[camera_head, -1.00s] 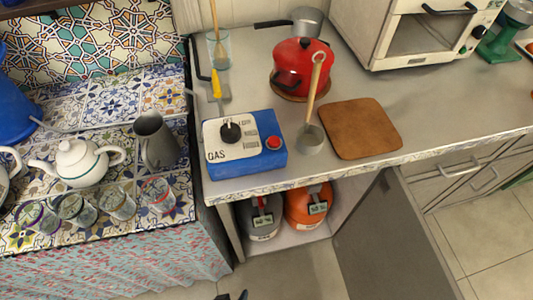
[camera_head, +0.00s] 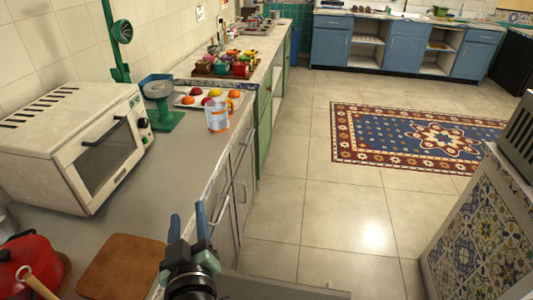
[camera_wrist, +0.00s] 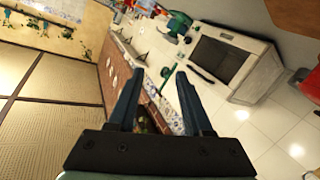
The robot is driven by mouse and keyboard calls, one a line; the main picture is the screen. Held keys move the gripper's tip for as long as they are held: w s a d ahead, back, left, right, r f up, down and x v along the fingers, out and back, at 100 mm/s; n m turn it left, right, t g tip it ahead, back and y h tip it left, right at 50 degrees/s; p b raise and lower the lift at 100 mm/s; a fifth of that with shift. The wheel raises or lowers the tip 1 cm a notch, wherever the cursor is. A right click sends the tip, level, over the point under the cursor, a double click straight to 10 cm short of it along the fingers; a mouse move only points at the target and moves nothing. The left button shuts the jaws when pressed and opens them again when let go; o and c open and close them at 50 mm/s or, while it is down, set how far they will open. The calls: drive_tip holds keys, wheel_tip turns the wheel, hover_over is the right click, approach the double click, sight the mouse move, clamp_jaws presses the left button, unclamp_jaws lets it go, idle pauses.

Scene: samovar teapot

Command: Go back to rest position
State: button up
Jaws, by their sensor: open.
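My gripper (camera_head: 189,230) is in the head view at the lower middle, beside the front edge of the grey counter. Its two blue fingers point up and stand apart, with nothing between them. In the wrist view my gripper (camera_wrist: 160,97) is also open and empty, and the counter with the white oven shows beyond the fingers. The samovar teapot is not clearly in view. A red kettle (camera_head: 30,262) sits at the lower left of the head view, partly cut off, with a wooden-handled ladle before it.
A white oven (camera_head: 75,140) stands on the counter, with a green scale (camera_head: 162,110) and a glass jug (camera_head: 217,114) farther back. A brown board (camera_head: 122,266) lies near the kettle. A patterned rug (camera_head: 410,137) covers open floor. A tiled unit (camera_head: 480,235) stands at right.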

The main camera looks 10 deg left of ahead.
drive_tip(key=d+r+m+t+h+p, duration=0.1)
drive_tip(key=d+r, duration=0.6)
drive_tip(key=r, duration=1.1)
drive_tip(key=s+d+r+m+t+h+p, duration=0.1)
drive_tip(key=d+r+m+t, duration=0.4)
drive_tip(key=r, duration=1.4)
drive_tip(key=d+t+h+p, duration=0.1)
drive_tip(key=t, duration=0.1)
drive_tip(key=shift+s+d+r+t+p, duration=0.2)
drive_tip(key=shift+d+t+p, duration=0.2)
drive_tip(key=shift+o, duration=0.7)
drive_tip(key=s+d+r+m+t+h, duration=0.1)
drive_tip(key=s+d+r, duration=0.1)
drive_tip(key=r, duration=0.3)
drive_tip(key=s+d+r+m+t+h+p, duration=0.1)
drive_tip(key=s+d+r+t+h, duration=0.1)
drive_tip(key=s+r, duration=0.2)
drive_tip(key=shift+s+d+r+m, duration=0.35)
drive_tip(key=shift+r+m, duration=0.05)
drive_tip(key=shift+r, duration=0.4)
drive_tip(key=shift+o, duration=0.9)
drive_tip(key=shift+s+d+r, duration=0.1)
drive_tip(key=shift+s+r, duration=0.1)
drive_tip(key=shift+c, duration=1.3)
drive_tip(key=shift+a, duration=0.25)
drive_tip(key=shift+c, duration=0.3)
drive_tip(key=shift+w, duration=0.15)
